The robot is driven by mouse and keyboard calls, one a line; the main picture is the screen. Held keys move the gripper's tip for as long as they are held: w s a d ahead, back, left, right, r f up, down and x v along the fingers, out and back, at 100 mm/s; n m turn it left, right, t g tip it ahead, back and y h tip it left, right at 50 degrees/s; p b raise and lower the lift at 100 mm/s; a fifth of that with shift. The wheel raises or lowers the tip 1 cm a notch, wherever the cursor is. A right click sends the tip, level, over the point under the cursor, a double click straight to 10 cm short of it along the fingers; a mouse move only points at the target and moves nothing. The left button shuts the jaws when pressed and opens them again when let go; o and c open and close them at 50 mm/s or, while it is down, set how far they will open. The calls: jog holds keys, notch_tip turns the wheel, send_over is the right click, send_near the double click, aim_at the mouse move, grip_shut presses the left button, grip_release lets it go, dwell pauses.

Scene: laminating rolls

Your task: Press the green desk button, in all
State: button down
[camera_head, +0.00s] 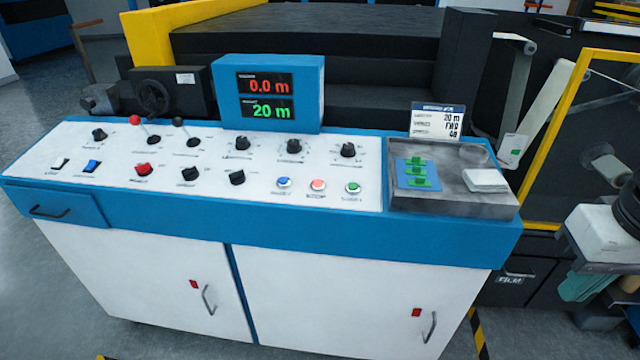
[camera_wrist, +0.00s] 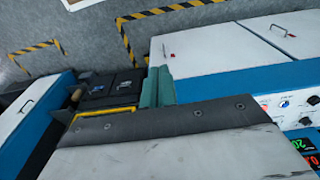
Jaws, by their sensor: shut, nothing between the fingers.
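The green desk button (camera_head: 353,187) is a small round green-topped button in a pale ring on the white desk top. It is the rightmost of a row of three, just left of the grey tray. My gripper (camera_head: 577,288) is low at the right edge of the head view, right of the desk and well apart from the button. Its teal fingers (camera_wrist: 156,88) are together and empty in the wrist view. I cannot make out the green button surely in the wrist view.
A red button (camera_head: 318,184) and a blue button (camera_head: 284,182) sit left of the green one. A display (camera_head: 268,95) reads 0.0 m and 20 m. The grey tray (camera_head: 450,203) and upright card (camera_head: 436,121) stand to its right. Black knobs (camera_head: 348,150) rise behind.

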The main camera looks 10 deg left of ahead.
jog(key=shift+w, duration=0.15)
jog(key=w+r+n+t+h, duration=0.1)
jog(key=w+n+t+h, duration=0.2)
jog(key=w, duration=1.1)
jog(key=n+t+y, duration=0.5)
jog(key=n+y, duration=0.4)
jog(key=n, duration=0.6)
send_over(353, 187)
jog(key=s, duration=0.3)
jog(key=f, duration=0.3)
jog(key=shift+w+d+f, duration=0.2)
jog(key=shift+d+f, duration=0.1)
jog(key=shift+d, duration=0.05)
jog(key=shift+w+f, duration=0.25)
jog(key=shift+f, duration=1.2)
jog(key=shift+w+f, duration=0.25)
jog(key=shift+f, duration=1.2)
jog(key=shift+w+f, duration=0.25)
jog(key=shift+f, duration=1.2)
jog(key=shift+w+f, duration=0.1)
jog(key=shift+f, duration=0.25)
